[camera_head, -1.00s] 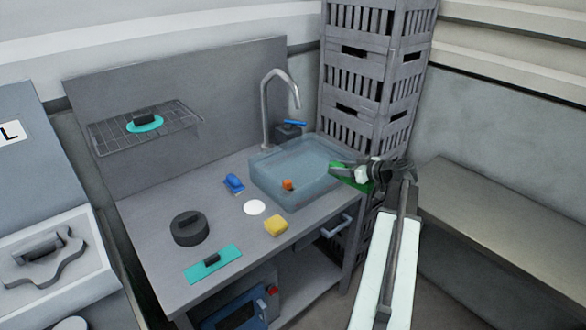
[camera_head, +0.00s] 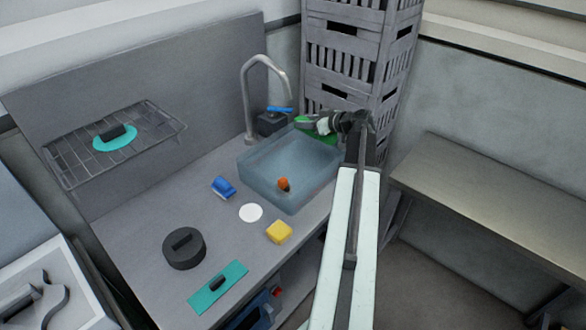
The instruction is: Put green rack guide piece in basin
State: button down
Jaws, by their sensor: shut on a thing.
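The green rack guide piece (camera_head: 320,136) is at the far right corner of the basin, partly hidden by my gripper (camera_head: 312,122). My gripper is shut on it and holds it at or just above the basin's rim; I cannot tell whether it touches the rim. The basin (camera_head: 262,179) is a translucent blue-grey tub on the counter below the tap. An orange item (camera_head: 284,184) with a dark part lies inside it.
On the counter (camera_head: 150,215) are a blue item (camera_head: 223,187), a white disc (camera_head: 251,212), a yellow block (camera_head: 279,231), a dark round piece (camera_head: 184,248) and a teal plate (camera_head: 218,288). The tap (camera_head: 248,90) and stacked crates (camera_head: 345,60) stand behind. A bench (camera_head: 480,210) is at right.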

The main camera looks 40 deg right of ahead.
aim_at(330, 139)
jog(key=shift+f+b, duration=5.55)
jog(key=shift+f, duration=0.1)
jog(key=c, duration=0.9)
grip_release()
jog(key=p+v, duration=0.2)
jog(key=v, duration=0.4)
jog(key=r+p+v, duration=0.1)
jog(key=p+v, duration=0.2)
jog(key=v, duration=0.3)
jog(key=shift+s+r+p, duration=0.1)
jog(key=shift+r+p, duration=0.05)
jog(key=shift+p, duration=0.2)
